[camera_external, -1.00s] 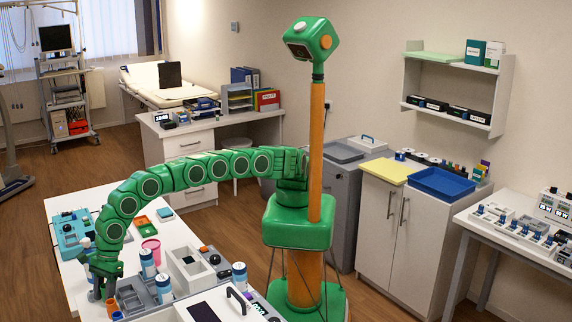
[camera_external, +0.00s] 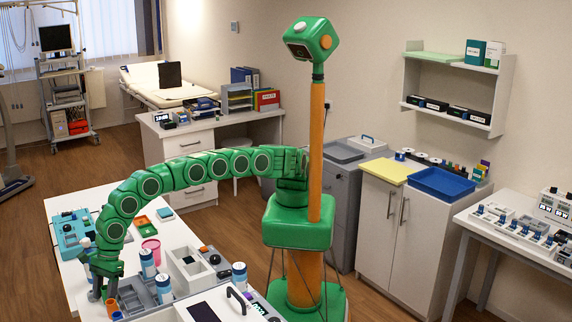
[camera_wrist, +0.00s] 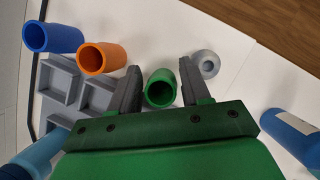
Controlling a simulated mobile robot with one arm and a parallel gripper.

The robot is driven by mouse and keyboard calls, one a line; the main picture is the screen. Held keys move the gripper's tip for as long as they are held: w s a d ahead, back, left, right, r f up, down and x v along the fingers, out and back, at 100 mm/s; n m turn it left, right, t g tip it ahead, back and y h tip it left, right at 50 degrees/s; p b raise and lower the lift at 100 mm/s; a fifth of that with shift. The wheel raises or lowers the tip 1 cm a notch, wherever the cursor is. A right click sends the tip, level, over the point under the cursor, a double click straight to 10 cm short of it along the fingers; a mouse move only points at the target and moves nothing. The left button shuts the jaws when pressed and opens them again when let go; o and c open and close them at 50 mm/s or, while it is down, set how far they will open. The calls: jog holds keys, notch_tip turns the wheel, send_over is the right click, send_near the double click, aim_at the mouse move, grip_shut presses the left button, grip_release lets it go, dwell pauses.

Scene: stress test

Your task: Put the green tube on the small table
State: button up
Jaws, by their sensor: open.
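The green tube (camera_wrist: 160,88) shows in the wrist view as an open-ended cylinder seen from above. It stands between the two fingers of my gripper (camera_wrist: 158,78), which are apart on its left and right. A small gap shows on each side of the tube. In the external view my gripper (camera_external: 101,290) is low over the front white table (camera_external: 77,270), and I cannot make out the green tube there. Another white table (camera_external: 465,215) stands at the right edge. I cannot tell which one is the small table.
An orange tube (camera_wrist: 101,57) and a blue tube (camera_wrist: 53,37) stand left of my gripper, near a grey compartment tray (camera_wrist: 58,80). A grey ring-shaped piece (camera_wrist: 206,63) is close to the right finger. Blue-and-white bottles (camera_external: 163,289) and a pink cup (camera_external: 151,249) are close by.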

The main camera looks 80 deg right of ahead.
jog(key=w+v, duration=0.1)
jog(key=v, duration=1)
jog(key=shift+s+r, duration=0.3)
jog(key=shift+s, duration=0.2)
